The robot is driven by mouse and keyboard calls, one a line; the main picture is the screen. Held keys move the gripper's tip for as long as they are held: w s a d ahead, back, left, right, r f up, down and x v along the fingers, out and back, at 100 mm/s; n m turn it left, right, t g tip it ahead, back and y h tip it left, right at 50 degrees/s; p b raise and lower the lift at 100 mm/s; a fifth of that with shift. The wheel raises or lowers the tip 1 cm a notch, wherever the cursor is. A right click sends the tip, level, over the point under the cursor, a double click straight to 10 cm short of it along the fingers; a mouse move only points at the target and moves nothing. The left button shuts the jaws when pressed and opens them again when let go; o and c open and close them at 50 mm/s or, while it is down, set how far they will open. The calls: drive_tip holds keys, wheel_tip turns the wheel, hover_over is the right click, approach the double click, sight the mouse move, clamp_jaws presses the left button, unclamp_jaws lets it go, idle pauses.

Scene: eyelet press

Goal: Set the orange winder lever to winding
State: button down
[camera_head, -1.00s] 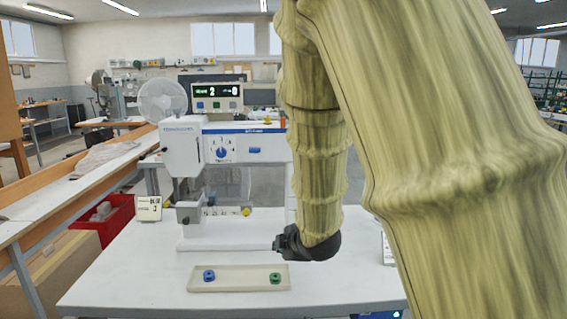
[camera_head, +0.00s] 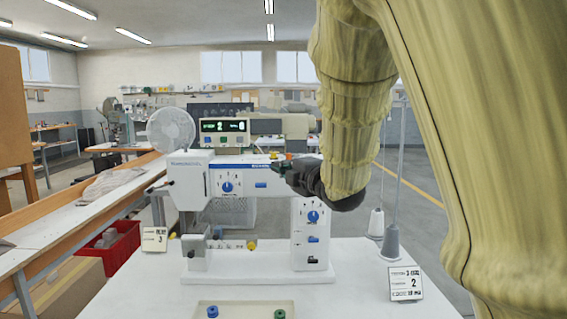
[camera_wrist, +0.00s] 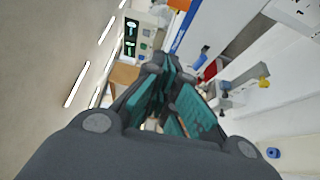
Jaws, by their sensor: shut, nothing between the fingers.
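The orange winder lever (camera_head: 289,156) shows as a small orange piece on top of the white machine's arm (camera_head: 235,178), near its right end. In the wrist view an orange piece (camera_wrist: 180,4) shows at the top edge, apart from my fingers. My gripper (camera_head: 277,171) is in front of the machine's upper right part, just below and left of the orange piece in the head view; I cannot tell whether it touches the machine. In the wrist view my gripper (camera_wrist: 168,72) is shut with nothing between its teal-padded fingers. Its dark body hides part of the machine's arm.
The display box (camera_head: 224,132) and white fan (camera_head: 171,131) stand behind the machine. A tray (camera_head: 245,307) with a blue and a green spool lies in front. The front table is mostly clear.

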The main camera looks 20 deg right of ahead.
sight(287, 155)
drive_tip(key=w+d+p, duration=0.1)
drive_tip(key=w+p, duration=0.1)
drive_tip(key=w, duration=0.7)
drive_tip(key=shift+d, duration=0.35)
drive_tip(key=shift+d, duration=0.1)
drive_tip(key=shift+w, duration=0.1)
